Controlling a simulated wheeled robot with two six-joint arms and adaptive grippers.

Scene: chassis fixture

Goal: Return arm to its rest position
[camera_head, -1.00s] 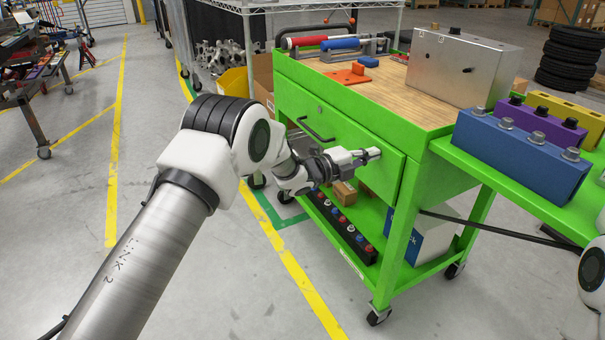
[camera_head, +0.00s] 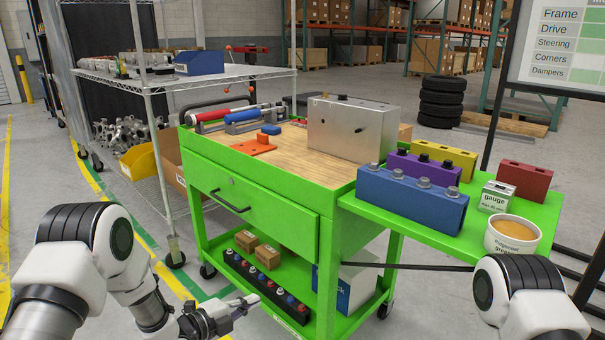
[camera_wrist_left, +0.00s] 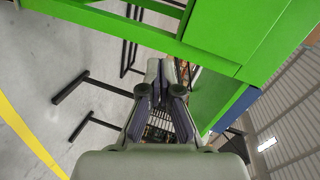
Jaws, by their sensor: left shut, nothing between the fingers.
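My left arm enters at the lower left of the head view. Its gripper (camera_head: 244,304) is shut and empty, low in front of the green cart (camera_head: 345,230). It is apart from the drawer front (camera_head: 250,200) and its dark handle (camera_head: 229,201). In the left wrist view the closed fingers (camera_wrist_left: 166,78) point toward the green cart frame (camera_wrist_left: 110,25), with nothing between them. My right arm shows at the lower right of the head view, but its gripper is out of the frame.
The cart's lower shelf holds small cardboard boxes (camera_head: 267,257) and a black strip with coloured knobs (camera_head: 268,290). A metal box (camera_head: 350,128) stands on top. The side shelf carries a blue block (camera_head: 412,198) and a white tub (camera_head: 512,234). A wire rack (camera_head: 172,190) stands left.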

